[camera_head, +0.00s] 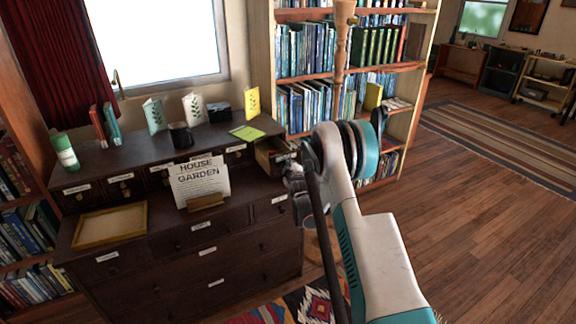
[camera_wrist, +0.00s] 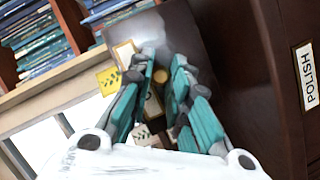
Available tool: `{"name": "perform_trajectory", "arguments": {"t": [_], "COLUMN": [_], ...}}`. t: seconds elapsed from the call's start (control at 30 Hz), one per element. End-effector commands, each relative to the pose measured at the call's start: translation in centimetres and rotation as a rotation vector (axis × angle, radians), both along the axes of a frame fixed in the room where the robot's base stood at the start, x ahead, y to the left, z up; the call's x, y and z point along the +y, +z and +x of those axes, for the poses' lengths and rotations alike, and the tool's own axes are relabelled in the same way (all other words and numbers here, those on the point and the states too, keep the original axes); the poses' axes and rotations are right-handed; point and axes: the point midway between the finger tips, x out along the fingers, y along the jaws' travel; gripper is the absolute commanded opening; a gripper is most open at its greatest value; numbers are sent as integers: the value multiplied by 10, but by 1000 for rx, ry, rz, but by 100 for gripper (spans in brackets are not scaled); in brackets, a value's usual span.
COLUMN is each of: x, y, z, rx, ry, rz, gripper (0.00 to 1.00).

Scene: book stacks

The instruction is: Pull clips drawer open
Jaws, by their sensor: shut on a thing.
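A dark wooden cabinet (camera_head: 225,222) stands at the left with a raised upper row of small labelled drawers. The small drawer at the right end of this row (camera_head: 268,160) sticks out, and its pale wooden inside shows. Its label is too small to read as clips. My gripper (camera_head: 292,178) is at this drawer's front, partly hidden behind my arm. In the wrist view my teal-padded fingers (camera_wrist: 168,92) are shut around a round wooden knob (camera_wrist: 160,76) on a dark front. A pale label plate (camera_wrist: 126,52) is beside it.
A drawer labelled POLISH (camera_wrist: 305,75) is close at the right in the wrist view. A HOUSE GARDEN sign (camera_head: 200,182) and an empty wooden tray (camera_head: 110,208) are on the cabinet's lower ledge. Bookshelves (camera_head: 345,75) stand behind.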

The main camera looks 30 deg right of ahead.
Motion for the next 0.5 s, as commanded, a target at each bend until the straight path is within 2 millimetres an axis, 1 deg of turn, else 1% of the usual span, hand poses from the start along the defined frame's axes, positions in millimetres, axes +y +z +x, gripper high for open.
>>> {"name": "perform_trajectory", "arguments": {"t": [0.03,0.2,0.33,0.5], "x": [0,0,-1,-1], "y": [0,0,0,0], "z": [-5,-20,-26,-29], "rx": [0,0,-1,-1], "ry": [0,0,1,1], "rz": [0,0,1,0], "gripper": [0,0,0,0]}}
